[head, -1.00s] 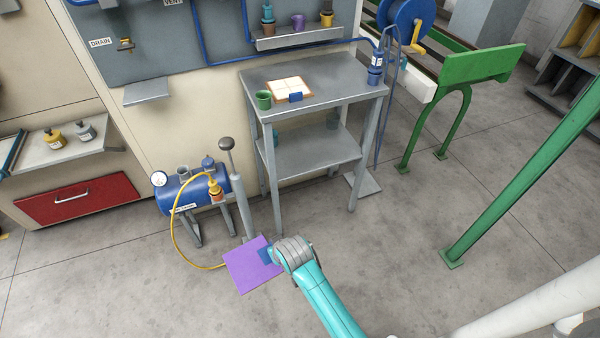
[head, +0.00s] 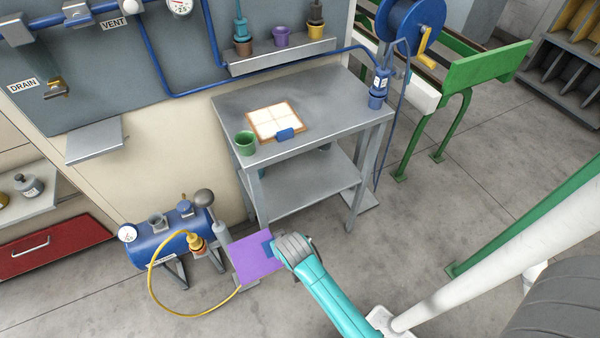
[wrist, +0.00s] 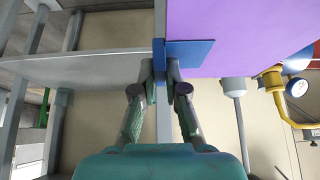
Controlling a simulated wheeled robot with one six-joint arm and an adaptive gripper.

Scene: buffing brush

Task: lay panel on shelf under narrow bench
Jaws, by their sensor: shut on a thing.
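The purple panel (head: 250,262) has a blue grip tab on its right edge. It hangs clear of the floor, in front of the near-left leg of the grey narrow bench (head: 340,98). My gripper (head: 274,249) is shut on the tab. In the wrist view the fingers (wrist: 160,72) pinch the tab, and the panel (wrist: 240,30) spreads to the upper right. The lower shelf (head: 312,188) under the bench top lies beyond and right of the panel, apart from it. The shelf (wrist: 85,66) also shows left in the wrist view. The bench top hides its back part.
A blue tank (head: 170,236), yellow hose (head: 152,288) and grey pump (head: 220,235) stand left, close to the panel.

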